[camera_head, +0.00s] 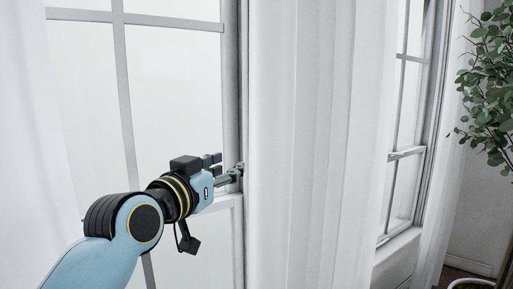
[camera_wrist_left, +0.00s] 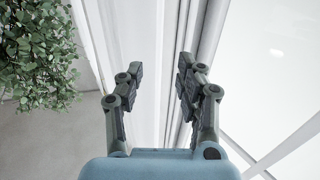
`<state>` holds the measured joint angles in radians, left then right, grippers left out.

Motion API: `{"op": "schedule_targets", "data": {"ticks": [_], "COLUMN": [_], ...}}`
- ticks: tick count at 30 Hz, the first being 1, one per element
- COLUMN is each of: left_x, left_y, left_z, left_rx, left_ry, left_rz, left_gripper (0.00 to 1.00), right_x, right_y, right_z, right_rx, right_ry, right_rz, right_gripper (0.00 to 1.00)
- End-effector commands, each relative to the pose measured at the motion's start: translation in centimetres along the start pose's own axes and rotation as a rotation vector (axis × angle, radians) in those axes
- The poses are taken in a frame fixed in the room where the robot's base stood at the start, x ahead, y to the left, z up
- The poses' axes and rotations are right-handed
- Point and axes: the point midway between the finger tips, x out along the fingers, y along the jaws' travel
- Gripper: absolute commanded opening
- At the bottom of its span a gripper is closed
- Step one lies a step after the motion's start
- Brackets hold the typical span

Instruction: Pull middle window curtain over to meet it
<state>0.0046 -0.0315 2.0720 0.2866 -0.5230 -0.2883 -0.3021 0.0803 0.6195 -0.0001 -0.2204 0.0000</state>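The middle white curtain (camera_head: 312,130) hangs in long vertical folds between two windows. Its left edge lies along the frame of the left window. My left gripper (camera_head: 232,170) is just left of that edge, in front of the window frame. In the left wrist view, its two fingers (camera_wrist_left: 160,80) are spread apart. The white curtain (camera_wrist_left: 140,35) appears behind and between them, with the grey frame beside it. I cannot tell whether a finger touches the cloth. Another white curtain (camera_head: 20,130) hangs at the far left. My right gripper is not in view.
The left window (camera_head: 175,90) has grey bars and sits behind my left arm. A second window (camera_head: 408,120) is right of the middle curtain. A leafy plant (camera_head: 490,85) stands at the far right and also shows in the left wrist view (camera_wrist_left: 38,50).

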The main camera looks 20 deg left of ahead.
Motion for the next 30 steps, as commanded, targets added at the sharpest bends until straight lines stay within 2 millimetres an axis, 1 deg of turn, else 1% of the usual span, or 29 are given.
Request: {"op": "schedule_targets", "data": {"ticks": [5,9,15,18,21,29,30], "left_x": [2.7,5.6,8.9,9.9,10.3,10.4,10.4], "left_y": [0.0,0.0,0.0,0.0,0.0,0.0,0.0], "left_z": [-0.1,-0.1,0.0,0.1,0.2,0.3,0.2], "left_rx": [-0.003,-0.002,0.0,0.0,-0.001,-0.001,-0.001], "left_ry": [0.0,-0.001,-0.001,-0.002,-0.002,-0.002,-0.002], "left_rz": [0.001,0.001,0.0,0.0,0.0,0.0,0.0], "left_gripper": [0.36,0.36,0.36,0.36,0.36,0.36,0.31], "right_x": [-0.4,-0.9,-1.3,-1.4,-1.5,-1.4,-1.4], "right_y": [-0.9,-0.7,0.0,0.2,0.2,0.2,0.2], "right_z": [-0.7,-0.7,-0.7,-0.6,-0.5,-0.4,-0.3], "right_rx": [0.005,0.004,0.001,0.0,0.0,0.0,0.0], "right_ry": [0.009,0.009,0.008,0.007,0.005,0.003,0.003], "right_rz": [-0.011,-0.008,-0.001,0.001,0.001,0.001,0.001], "right_gripper": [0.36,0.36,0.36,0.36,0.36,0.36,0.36]}}
